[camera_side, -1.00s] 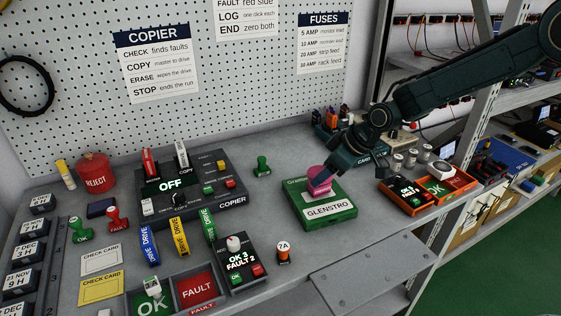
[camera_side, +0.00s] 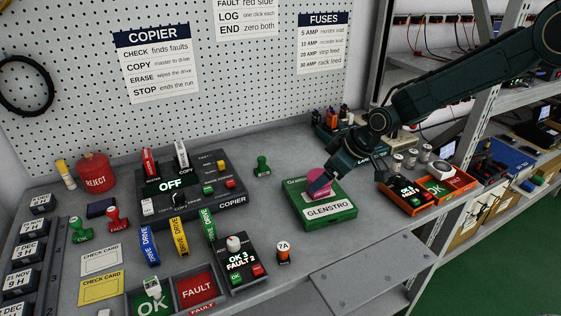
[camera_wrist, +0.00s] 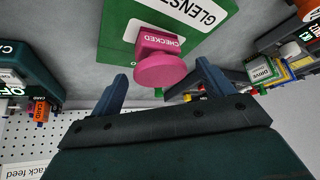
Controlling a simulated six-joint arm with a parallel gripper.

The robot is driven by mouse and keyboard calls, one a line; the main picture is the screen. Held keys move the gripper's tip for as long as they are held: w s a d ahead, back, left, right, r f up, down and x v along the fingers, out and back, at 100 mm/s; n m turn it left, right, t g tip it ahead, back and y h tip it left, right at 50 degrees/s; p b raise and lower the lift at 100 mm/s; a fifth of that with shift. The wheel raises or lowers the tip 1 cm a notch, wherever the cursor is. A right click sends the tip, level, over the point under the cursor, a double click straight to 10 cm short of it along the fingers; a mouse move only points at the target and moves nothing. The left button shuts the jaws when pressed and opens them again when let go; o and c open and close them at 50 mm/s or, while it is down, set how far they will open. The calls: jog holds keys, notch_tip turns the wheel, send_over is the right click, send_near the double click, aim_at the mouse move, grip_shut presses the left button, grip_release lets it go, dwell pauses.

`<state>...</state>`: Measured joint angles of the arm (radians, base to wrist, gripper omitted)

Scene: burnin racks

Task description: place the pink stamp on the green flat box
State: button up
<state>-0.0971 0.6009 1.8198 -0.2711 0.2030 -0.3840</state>
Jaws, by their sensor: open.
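The pink stamp (camera_wrist: 161,68) stands on the green flat box (camera_side: 333,215), seen in both views. Its CHECKED face and round knob show in the wrist view, and it appears to rest on the box top. My gripper (camera_side: 320,182) is at the stamp, low over the box. In the wrist view its two blue fingers are spread, one on each side of the knob, with a gap on both sides. In the side view a finger hides part of the stamp. The box lies flat on the grey bench, its GLENSTRO label facing front.
An orange tray (camera_side: 440,200) with a dark tester stands right of the box. The copier panel (camera_side: 190,185) and a green stamp (camera_side: 262,166) are to the left. A small 7A fuse (camera_side: 283,252) stands in front. Bench around the box is mostly clear.

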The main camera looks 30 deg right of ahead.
jog(key=shift+r, duration=0.15)
jog(key=v, duration=1.2)
dwell(0.6)
jog(key=s+d+r+m+h, duration=0.15)
jog(key=s+r, duration=0.25)
jog(key=s, duration=0.4)
jog(key=s+d+r+m+h, duration=0.1)
jog(key=s+d+r+m, duration=0.15)
jog(key=s+r, duration=0.35)
jog(key=s+d+f+m, duration=0.1)
jog(key=s+d, duration=0.1)
jog(key=s, duration=0.6)
jog(key=s+d+f+m+h, duration=0.1)
jog(key=s+d+m, duration=0.1)
jog(key=s, duration=0.7)
jog(key=shift+d, duration=0.2)
